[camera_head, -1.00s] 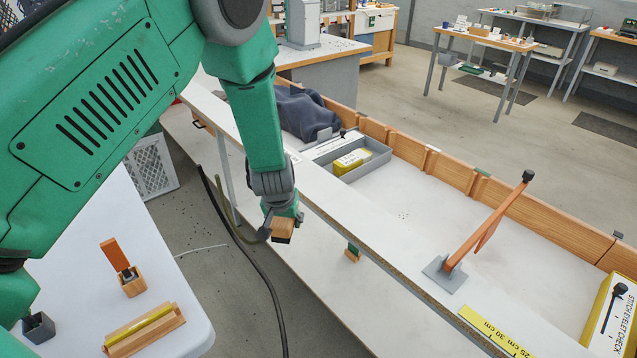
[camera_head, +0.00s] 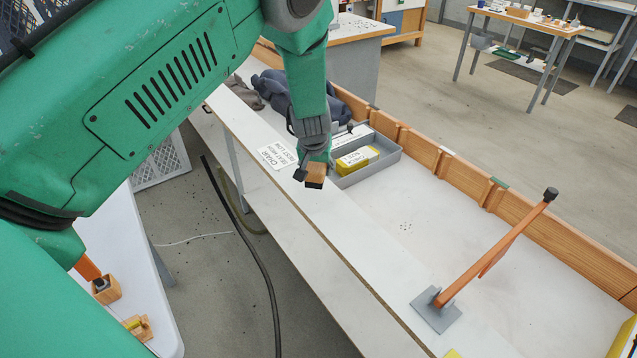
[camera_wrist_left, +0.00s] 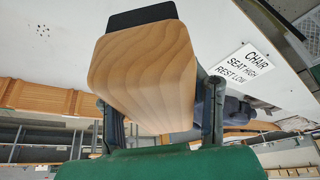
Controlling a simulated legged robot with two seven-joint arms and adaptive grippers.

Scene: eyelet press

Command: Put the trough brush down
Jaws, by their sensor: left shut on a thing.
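The trough brush (camera_head: 316,170) is a pale wooden block with a dark end. My left gripper (camera_head: 314,164) is shut on it. In the head view it hangs over the long white ledge, close to the grey tray; whether it touches the surface I cannot tell. In the left wrist view the brush (camera_wrist_left: 146,75) fills the middle, its wooden face towards the camera and its dark part at the top, with a finger on each side.
A grey tray (camera_head: 382,172) with a yellow box (camera_head: 357,158) stands just right of the brush. A white sign (camera_head: 277,155) lies on the ledge to its left. An orange lever on a grey base (camera_head: 436,309) stands nearer. The white trough floor (camera_head: 450,230) between is largely clear.

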